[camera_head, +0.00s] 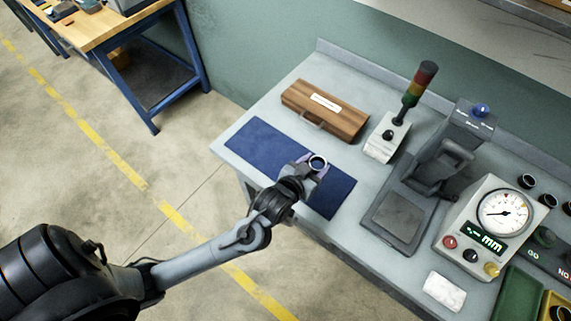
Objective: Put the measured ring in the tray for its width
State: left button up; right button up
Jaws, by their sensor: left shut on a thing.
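My left gripper (314,166) is shut on a ring (318,161), held over the dark blue mat (262,152) near its right end. The ring looks dark-rimmed with a pale inside. A gauge box (478,238) with a round dial (504,213) and a green lit display reading "MM" stands at the right; its digits are not clear. A green tray (519,300) and a yellow tray (548,300) are cut by the lower right edge. A dark round thing shows in the yellow tray. Labels "GO" and "NO" show above the trays. My right gripper is out of view.
A wooden case (325,108) lies behind the mat. A signal light (419,84) on a grey box, a dark grey machine (437,165) and a white cloth (444,291) are on the bench. Several dark rings (527,181) stand at the right edge.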

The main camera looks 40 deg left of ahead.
pick_arm(q)
send_over(285, 161)
jog(key=s+d, duration=0.1)
notch_tip(285, 161, down, 7)
jog(key=shift+s+r, duration=0.1)
jog(key=shift+f+b, duration=0.5)
jog(key=shift+f, duration=1.5)
jog(key=shift+f, duration=0.15)
jog(key=o, duration=1.1)
